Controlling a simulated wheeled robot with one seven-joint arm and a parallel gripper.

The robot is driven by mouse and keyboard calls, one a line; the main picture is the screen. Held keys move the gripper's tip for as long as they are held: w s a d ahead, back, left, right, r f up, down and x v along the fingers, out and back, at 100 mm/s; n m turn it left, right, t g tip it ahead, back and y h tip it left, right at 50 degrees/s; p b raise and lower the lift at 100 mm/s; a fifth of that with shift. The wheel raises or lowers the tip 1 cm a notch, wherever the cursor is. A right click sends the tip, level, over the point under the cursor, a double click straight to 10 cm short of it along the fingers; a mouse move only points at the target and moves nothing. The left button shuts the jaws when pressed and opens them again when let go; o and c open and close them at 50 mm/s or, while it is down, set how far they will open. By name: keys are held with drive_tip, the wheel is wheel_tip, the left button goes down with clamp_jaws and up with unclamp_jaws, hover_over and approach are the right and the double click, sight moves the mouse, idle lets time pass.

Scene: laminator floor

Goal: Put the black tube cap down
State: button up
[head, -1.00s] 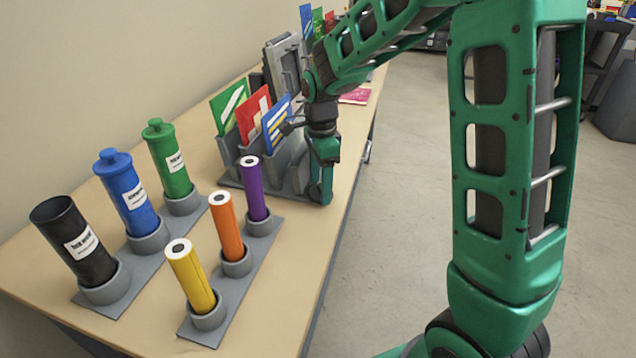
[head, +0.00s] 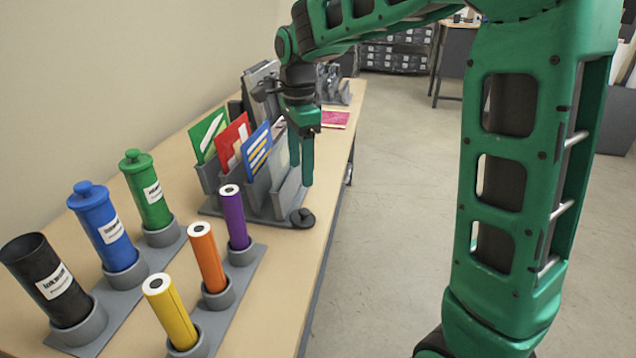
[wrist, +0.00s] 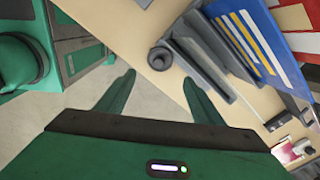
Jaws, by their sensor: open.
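The black tube cap (head: 302,218) lies on the table beside the front corner of the grey card rack, near the table's right edge. It also shows in the wrist view (wrist: 160,58), resting on the wood beyond my fingertips. My gripper (head: 301,180) is open and empty above the table, just over and behind the cap; its two fingers also show in the wrist view (wrist: 158,82). The black tube (head: 50,283) stands tilted and open-topped in its grey holder at the front left.
Blue (head: 103,225) and green (head: 147,189) capped tubes stand by the black one. Yellow (head: 171,312), orange (head: 207,257) and purple (head: 234,217) rolls stand in another holder. The card rack (head: 257,196) holds green, red and blue cards.

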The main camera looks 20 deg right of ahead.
drive_tip(key=s+d+f+n, duration=0.1)
drive_tip(key=s+d+n, duration=0.5)
drive_tip(key=s+d, duration=0.8)
drive_tip(key=s+d+f+n, duration=0.1)
drive_tip(key=s+f+n, duration=0.1)
drive_tip(key=s, duration=0.6)
drive_tip(key=s+d+f+n, duration=0.2)
drive_tip(key=s+f+n, duration=0.1)
drive_tip(key=s, duration=0.6)
drive_tip(key=shift+s+f+n, duration=0.2)
drive_tip(key=shift+s+n, duration=0.05)
drive_tip(key=shift+n, duration=0.25)
drive_tip(key=shift+w, duration=0.15)
drive_tip(key=shift+w+f, duration=0.25)
drive_tip(key=shift+w, duration=0.25)
